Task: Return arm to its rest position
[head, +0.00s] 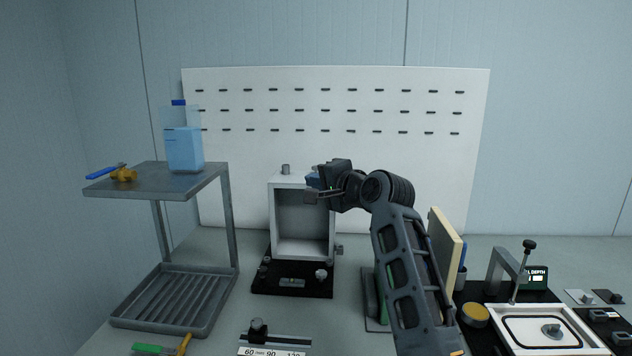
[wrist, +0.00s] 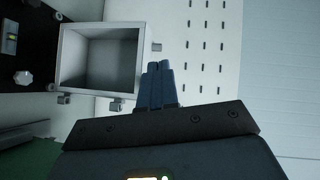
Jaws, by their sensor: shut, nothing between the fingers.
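My gripper (head: 313,181) is at the end of my raised, bent arm, in front of the upper right part of an open grey box (head: 272,222) in the head view. In the wrist view the blue fingers of my gripper (wrist: 159,68) lie side by side, shut and empty. The same box (wrist: 75,90) shows there to the left of the fingers, apart from them, with its inside empty. My forearm covers part of the bench behind it in the head view.
A grey shelf stand (head: 140,180) at left bears a bottle of blue liquid (head: 184,150) and a brass valve with a blue handle (head: 122,175). A white pegboard (head: 340,100) stands behind. At right are a cream panel (head: 445,250) and a depth gauge station (head: 548,325).

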